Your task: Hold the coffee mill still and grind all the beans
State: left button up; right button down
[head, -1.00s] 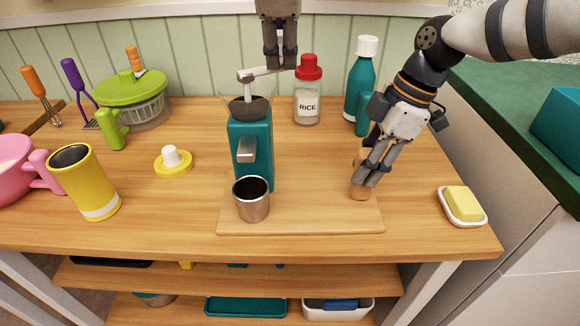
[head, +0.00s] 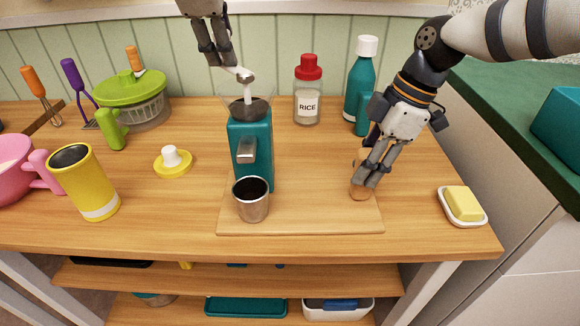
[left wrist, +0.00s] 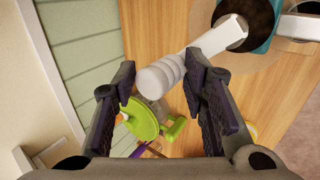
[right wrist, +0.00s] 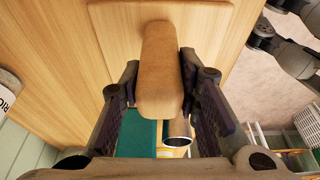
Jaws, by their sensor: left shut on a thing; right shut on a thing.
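The teal coffee mill (head: 250,140) stands on a wooden board (head: 310,221). Dark contents, with no separate beans visible, show in its clear hopper (head: 262,106). Its crank (head: 243,75) points toward the back left; its pale knob (left wrist: 158,78) is between my left gripper's fingers. My left gripper (head: 225,62) is shut on that knob. My right gripper (head: 366,178) is shut on an upright wooden post (head: 361,192) at the board's right side, which also shows in the right wrist view (right wrist: 160,75). A metal cup (head: 251,205) with a dark inside stands before the mill.
A yellow mug (head: 88,185), a yellow lid (head: 173,166) and a green salad spinner (head: 135,105) stand left. A rice jar (head: 307,95) and a teal bottle (head: 360,85) stand behind. A butter dish (head: 474,217) is at the right edge. The bare board lies between cup and post.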

pick_arm(q)
jog(key=s+a, duration=0.2)
jog(key=s, duration=0.1)
jog(key=shift+f, duration=0.3)
dwell(0.4)
